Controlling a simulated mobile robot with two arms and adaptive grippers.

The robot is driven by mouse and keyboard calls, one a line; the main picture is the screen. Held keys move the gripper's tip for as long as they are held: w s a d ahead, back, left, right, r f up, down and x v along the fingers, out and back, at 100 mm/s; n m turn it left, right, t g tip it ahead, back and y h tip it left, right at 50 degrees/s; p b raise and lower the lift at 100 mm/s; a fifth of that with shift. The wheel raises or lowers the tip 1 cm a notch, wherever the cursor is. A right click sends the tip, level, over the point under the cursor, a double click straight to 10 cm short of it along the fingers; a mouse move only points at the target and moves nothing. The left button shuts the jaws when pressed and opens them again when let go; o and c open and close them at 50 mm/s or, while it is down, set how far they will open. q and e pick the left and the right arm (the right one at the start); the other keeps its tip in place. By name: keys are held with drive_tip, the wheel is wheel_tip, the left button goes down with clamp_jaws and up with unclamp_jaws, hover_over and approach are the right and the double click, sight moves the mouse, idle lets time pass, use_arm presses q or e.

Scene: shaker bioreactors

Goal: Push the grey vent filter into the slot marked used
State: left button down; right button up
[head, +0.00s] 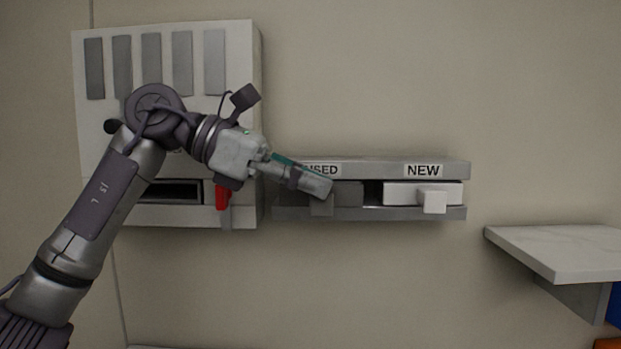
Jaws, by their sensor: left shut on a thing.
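The grey vent filter (349,194) is a dark grey block in the left slot of a metal wall rack (390,213), under the label USED (325,170). Its small front tab (321,208) shows just below my fingertips. How deep the filter sits is hard to tell. My left gripper (317,186) reaches in from the left and is shut on the grey vent filter, at its tab. The fingers hide part of the filter's front and of the label. My right gripper is not in view.
A white filter (420,194) with a square tab sits in the right slot under the label NEW (423,170). A white wall panel (240,60) with a red lever (222,196) is close left. A pale shelf (570,245) juts out at right. The wall between is clear.

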use_arm(q)
drive_tip(key=shift+w+p, duration=0.45)
drive_tip(key=shift+w, duration=0.35)
idle(0.7)
drive_tip(key=c, duration=1.2)
unclamp_jaws()
drive_tip(key=v, duration=1.2)
drive_tip(key=shift+w, duration=0.1)
